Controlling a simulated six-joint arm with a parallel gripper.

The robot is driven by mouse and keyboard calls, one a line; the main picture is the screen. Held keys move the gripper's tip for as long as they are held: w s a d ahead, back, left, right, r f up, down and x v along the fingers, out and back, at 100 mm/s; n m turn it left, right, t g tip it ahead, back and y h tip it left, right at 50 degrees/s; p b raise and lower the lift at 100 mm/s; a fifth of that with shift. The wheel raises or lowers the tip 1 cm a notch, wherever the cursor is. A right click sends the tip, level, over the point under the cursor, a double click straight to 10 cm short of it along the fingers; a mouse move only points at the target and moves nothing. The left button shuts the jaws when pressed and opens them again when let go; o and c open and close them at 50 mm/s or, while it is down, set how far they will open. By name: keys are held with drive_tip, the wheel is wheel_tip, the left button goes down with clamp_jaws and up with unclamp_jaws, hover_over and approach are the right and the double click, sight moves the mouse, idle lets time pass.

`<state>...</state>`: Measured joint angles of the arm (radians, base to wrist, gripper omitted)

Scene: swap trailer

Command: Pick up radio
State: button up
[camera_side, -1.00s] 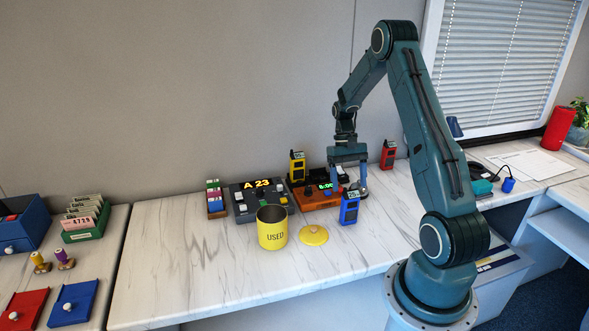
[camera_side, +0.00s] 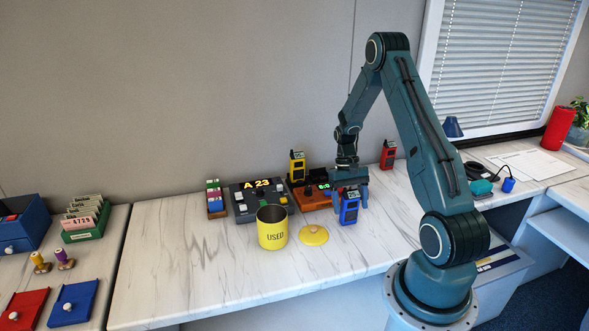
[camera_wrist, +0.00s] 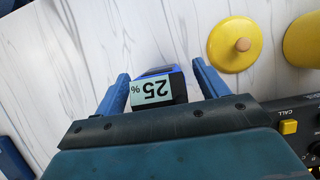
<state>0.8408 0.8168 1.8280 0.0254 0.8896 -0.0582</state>
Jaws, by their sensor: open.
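In the wrist view the blue radio (camera_wrist: 158,88) is between the two blue fingers of my gripper (camera_wrist: 157,92), with visible gaps on both sides. The fingers are open. A yellow radio (camera_side: 297,168) stands near the wall, and a red radio (camera_side: 388,154) stands farther right. The radio's lower part is hidden in the wrist view.
A yellow can marked USED (camera_side: 272,231) and its yellow lid (camera_side: 314,235) are just left of the blue radio. An orange-brown clock box (camera_side: 312,200) and a dark console (camera_side: 250,205) sit behind. The counter front is clear.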

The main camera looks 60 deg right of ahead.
drive_tip(key=shift+f, duration=0.25)
idle(0.3)
drive_tip(key=c, duration=1.2)
drive_tip(key=shift+r, duration=0.2)
wheel_tip(320, 180, up, 20)
drive_tip(key=shift+f, duration=0.15)
